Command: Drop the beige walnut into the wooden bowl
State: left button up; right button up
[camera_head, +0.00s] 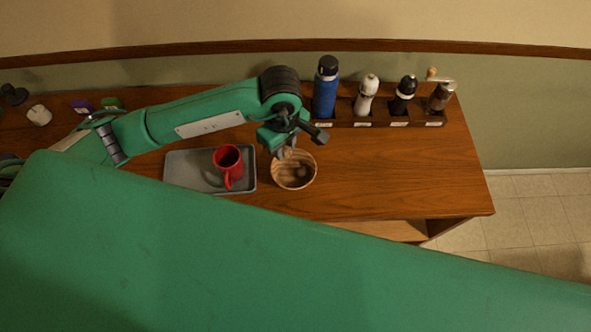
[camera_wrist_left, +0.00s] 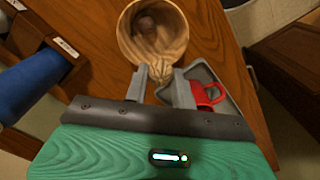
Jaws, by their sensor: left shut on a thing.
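The round wooden bowl (camera_head: 278,180) stands on the counter and also shows in the left wrist view (camera_wrist_left: 180,50). A darker brown round thing (camera_wrist_left: 145,24) lies inside the bowl. The walnut overlaps the bowl's rim in the wrist view; I cannot tell its exact height above it. My right gripper is not in view.
A grey tray (camera_head: 190,178) with a red mug (camera_head: 228,165) is left of the bowl. A rack (camera_head: 384,123) at the back holds a blue bottle (camera_head: 325,92) and several shakers and mills. The wooden counter (camera_head: 400,175) is clear to the right.

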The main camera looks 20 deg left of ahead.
pick_arm(q)
notch_tip(320, 180, down, 3)
jog(key=shift+r+b, duration=0.1)
jog(key=shift+b, duration=0.25)
jog(key=shift+f, duration=0.3)
jog(key=o, duration=1)
notch_tip(320, 180, up, 12)
jog(key=b, duration=0.3)
jog(key=shift+b, duration=0.3)
jog(key=shift+r, duration=0.95)
jog(key=shift+f, duration=0.1)
